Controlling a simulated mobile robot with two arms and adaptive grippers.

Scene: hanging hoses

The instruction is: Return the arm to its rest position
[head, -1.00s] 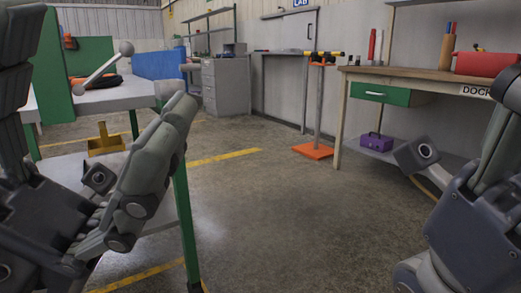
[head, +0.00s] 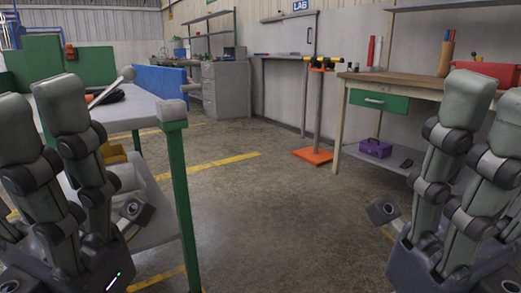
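My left gripper (head: 85,165) is at the left edge of the head view, beside the near table. Its two long grey fingers point up and its thumb is set apart from them, with nothing between. My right gripper (head: 428,160) is at the right edge, in front of the workbench. Its fingers also point up, with its thumb apart to the left, and it is empty. Both arms are mostly out of the picture.
A grey-topped table (head: 140,108) with green legs stands close at left, partly behind my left gripper. A wooden workbench (head: 415,88) is at right, with a purple box (head: 376,148) on its lower shelf. An orange-based stand (head: 313,156) is beside it. The middle floor is clear.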

